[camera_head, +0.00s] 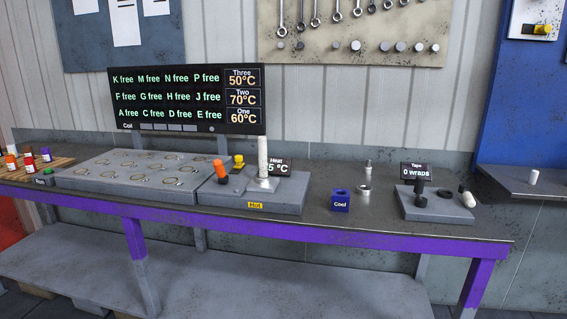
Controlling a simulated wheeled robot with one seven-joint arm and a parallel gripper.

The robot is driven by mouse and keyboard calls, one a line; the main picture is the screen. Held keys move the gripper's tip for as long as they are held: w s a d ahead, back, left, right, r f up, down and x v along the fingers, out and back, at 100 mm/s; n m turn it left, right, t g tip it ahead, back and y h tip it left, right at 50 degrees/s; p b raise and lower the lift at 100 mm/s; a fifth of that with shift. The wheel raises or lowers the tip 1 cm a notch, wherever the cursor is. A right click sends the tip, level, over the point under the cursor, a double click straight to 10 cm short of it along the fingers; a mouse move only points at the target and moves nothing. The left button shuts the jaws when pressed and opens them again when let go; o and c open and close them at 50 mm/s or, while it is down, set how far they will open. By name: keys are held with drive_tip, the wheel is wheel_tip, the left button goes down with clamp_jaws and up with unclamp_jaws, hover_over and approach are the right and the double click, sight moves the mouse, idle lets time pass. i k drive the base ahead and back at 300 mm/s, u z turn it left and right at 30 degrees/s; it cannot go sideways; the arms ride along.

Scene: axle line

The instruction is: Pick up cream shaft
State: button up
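My gripper is not in view. I cannot tell for certain which thing is the cream shaft, as several pale pieces show. A tall pale upright rod (263,158) stands on the unit labelled "Hot" (255,205). A short pale and dark piece (467,197) leans at the right end of the "Tape" unit. At the far left, a wooden rack (62,162) holds several coloured pieces, with a pale-topped one (11,150) at the back.
A grey block with several rings (130,172) sits left on the purple-edged bench (300,231). A blue "Cool" block (341,201), a metal ring (363,190) and the grey "Tape" unit (432,207) stand right. A dark status board (185,98) rises behind. The bench's front right is clear.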

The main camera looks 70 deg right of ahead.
sight(262, 145)
drive_tip(key=z, duration=1.05)
drive_tip(key=i, duration=0.15)
drive_tip(key=u, duration=0.05)
